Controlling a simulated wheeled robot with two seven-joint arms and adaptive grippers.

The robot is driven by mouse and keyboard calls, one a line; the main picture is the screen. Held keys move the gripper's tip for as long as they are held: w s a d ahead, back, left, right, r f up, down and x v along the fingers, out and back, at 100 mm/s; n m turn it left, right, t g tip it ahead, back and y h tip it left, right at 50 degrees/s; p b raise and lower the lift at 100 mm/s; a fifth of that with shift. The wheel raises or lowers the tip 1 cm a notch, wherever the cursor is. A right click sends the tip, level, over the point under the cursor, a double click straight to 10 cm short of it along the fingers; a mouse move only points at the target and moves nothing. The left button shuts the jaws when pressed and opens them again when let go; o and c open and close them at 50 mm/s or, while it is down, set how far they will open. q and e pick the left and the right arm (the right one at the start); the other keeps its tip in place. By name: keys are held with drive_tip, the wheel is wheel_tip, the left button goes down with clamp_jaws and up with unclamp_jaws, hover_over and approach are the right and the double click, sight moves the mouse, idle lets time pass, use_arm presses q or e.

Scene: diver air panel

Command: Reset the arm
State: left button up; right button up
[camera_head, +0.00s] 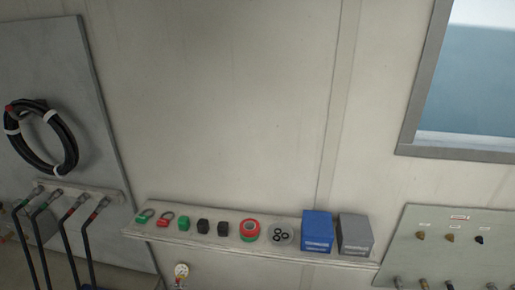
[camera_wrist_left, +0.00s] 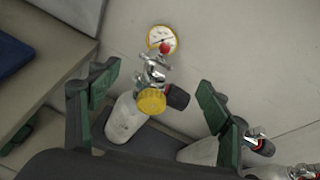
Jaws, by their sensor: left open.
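My left gripper (camera_wrist_left: 160,100) shows in the left wrist view with its two green-padded fingers spread apart. Between and beyond the fingers stands a pale gas cylinder (camera_wrist_left: 124,120) with a metal valve (camera_wrist_left: 153,72), a yellow cap (camera_wrist_left: 151,101), a dark knob (camera_wrist_left: 176,97) and a round gauge (camera_wrist_left: 161,39). The gripper holds nothing that I can see, and I cannot tell if a finger touches the cylinder. Neither gripper shows in the head view.
A wall shelf (camera_head: 345,257) carries tags, small green and black blocks, tape rolls, a blue box (camera_head: 317,231) and a grey box (camera_head: 355,233). A coiled black hose (camera_head: 40,137) hangs at left. A fittings panel (camera_head: 420,262) is at right. More cylinders (camera_wrist_left: 200,152) stand at lower right.

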use_arm(q)
drive_tip(key=s+a+f+n+g+y, duration=0.15)
drive_tip(key=s+n, duration=0.35)
drive_tip(key=n, duration=0.5)
drive_tip(key=s+a+n+g+y, duration=0.1)
drive_tip(key=s+n+g+y, duration=0.3)
drive_tip(key=n, duration=0.7)
drive_tip(key=s+d+f+n+g+h, duration=0.2)
drive_tip(key=s+d+n, duration=0.1)
drive_tip(key=s+n, duration=0.4)
drive_tip(key=s+d+f+n+g+h, duration=0.25)
drive_tip(key=s+n, duration=0.25)
drive_tip(key=s, duration=0.5)
wheel_tip(320, 180, down, 37)
drive_tip(key=s+d+g+b, duration=0.1)
drive_tip(key=s+d+b, duration=0.1)
drive_tip(key=b, duration=0.5)
drive_tip(key=s+f+m+g+b, duration=0.1)
drive_tip(key=s+f+b, duration=0.5)
drive_tip(key=s+f, duration=1.3)
wheel_tip(320, 180, down, 4)
drive_tip(key=shift+f+g+h, duration=0.15)
drive_tip(key=shift+g+h, duration=0.25)
